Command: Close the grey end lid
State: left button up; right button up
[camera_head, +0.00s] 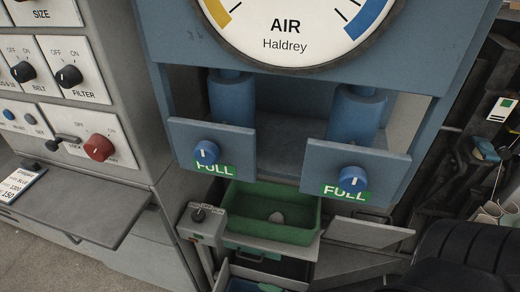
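A flat light grey panel (369,234) sticks out to the right of the green bin, near the bottom of the machine. It looks like the grey end lid, tilted and standing open, but I cannot tell for certain. Its left edge is close to the bin's right end. Neither of my grippers shows in the head view.
The green bin (230,199) holds a small pale lump. A small lever box (202,222) stands at its left. Two blue-knobbed drawer fronts (206,154) (352,180) marked FULL overhang it. A grey shelf (70,208) juts out at left. Cluttered shelving (490,150) is at right.

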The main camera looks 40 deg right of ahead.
aim_at(352, 231)
jog(key=j+z, duration=0.1)
jog(key=z, duration=0.3)
jog(key=k+z, duration=0.1)
jog(key=z, duration=0.35)
jog(key=k+z, duration=0.1)
jog(key=z, duration=0.3)
jog(key=k+z, duration=0.1)
jog(key=z, duration=0.35)
jog(key=j, duration=0.1)
